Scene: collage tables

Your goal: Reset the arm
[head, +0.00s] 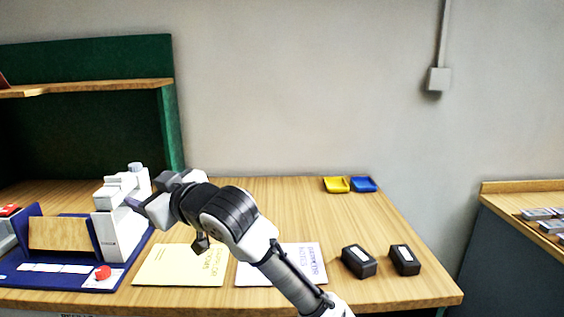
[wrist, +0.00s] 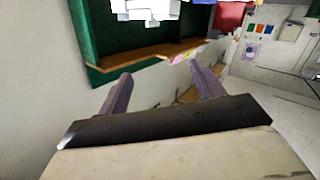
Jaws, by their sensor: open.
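My arm reaches up from the bottom of the head view, over the wooden table, toward the left. My gripper (head: 131,204) is at the arm's far end, in front of a white device (head: 118,240) that stands on a blue tray (head: 60,278). I cannot tell from this view whether they touch. In the wrist view my gripper (wrist: 160,90) has its two fingers spread wide with nothing between them. Beyond the fingers are a pale wall and a green panel (wrist: 82,40) with a wooden shelf.
On the table (head: 270,205) are a yellow sheet (head: 170,265), a white sheet (head: 300,262), two black boxes (head: 358,262) (head: 404,260), a yellow dish (head: 336,185) and a blue dish (head: 363,184). A red button (head: 103,272) sits on the tray. The table's back middle is clear.

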